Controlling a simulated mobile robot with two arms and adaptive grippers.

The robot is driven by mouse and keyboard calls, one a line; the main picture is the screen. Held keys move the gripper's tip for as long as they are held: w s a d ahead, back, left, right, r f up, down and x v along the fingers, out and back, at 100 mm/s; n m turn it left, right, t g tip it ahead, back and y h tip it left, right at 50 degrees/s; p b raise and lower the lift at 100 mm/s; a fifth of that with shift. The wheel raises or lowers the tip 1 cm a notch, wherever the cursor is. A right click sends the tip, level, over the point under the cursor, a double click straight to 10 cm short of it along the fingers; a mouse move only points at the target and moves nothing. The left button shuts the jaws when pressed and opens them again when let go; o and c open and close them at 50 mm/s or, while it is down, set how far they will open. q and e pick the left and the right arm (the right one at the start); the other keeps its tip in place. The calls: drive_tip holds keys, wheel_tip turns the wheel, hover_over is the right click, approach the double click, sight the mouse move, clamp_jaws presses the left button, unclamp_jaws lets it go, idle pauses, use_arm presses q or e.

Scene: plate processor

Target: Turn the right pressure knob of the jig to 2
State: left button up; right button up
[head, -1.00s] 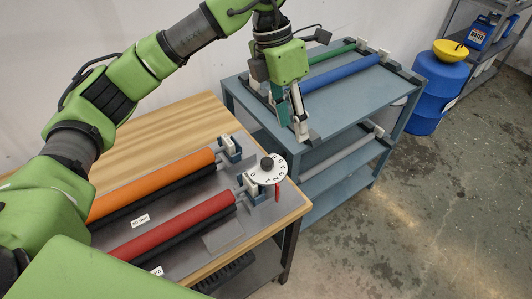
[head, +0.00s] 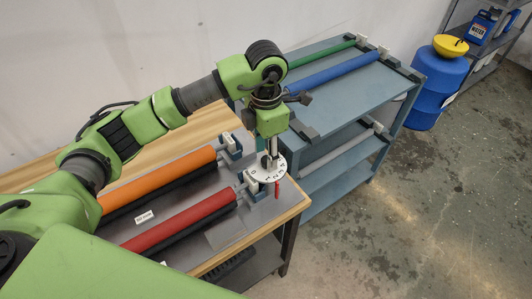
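The jig (head: 222,232) lies on the wooden table with an orange roller (head: 160,183) and a red roller (head: 185,220). The white numbered dial of the right pressure knob (head: 262,173) is at the right end of the red roller. A small red pointer (head: 277,189) sits at its lower right edge. My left gripper (head: 269,157) points down right over the knob, its fingertips at the dark knob centre. The fingers partly hide the knob, and I cannot tell whether they touch or grip it. My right gripper does not show.
A blue-grey cart (head: 350,84) with a green roller (head: 322,53) and a blue roller (head: 332,70) stands behind and right of the table. A blue barrel (head: 438,85) with a yellow funnel (head: 451,46) stands farther right. The floor at right is clear.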

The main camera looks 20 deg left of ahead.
use_arm(q)
drive_tip(key=shift+f, duration=1.1)
drive_tip(key=c, duration=1.1)
drive_tip(key=shift+f+b, duration=0.15)
drive_tip(key=shift+b, duration=0.2)
drive_tip(key=shift+w+m+b, duration=0.1)
drive_tip(key=shift+m+b, duration=0.5)
drive_tip(key=shift+r, duration=0.2)
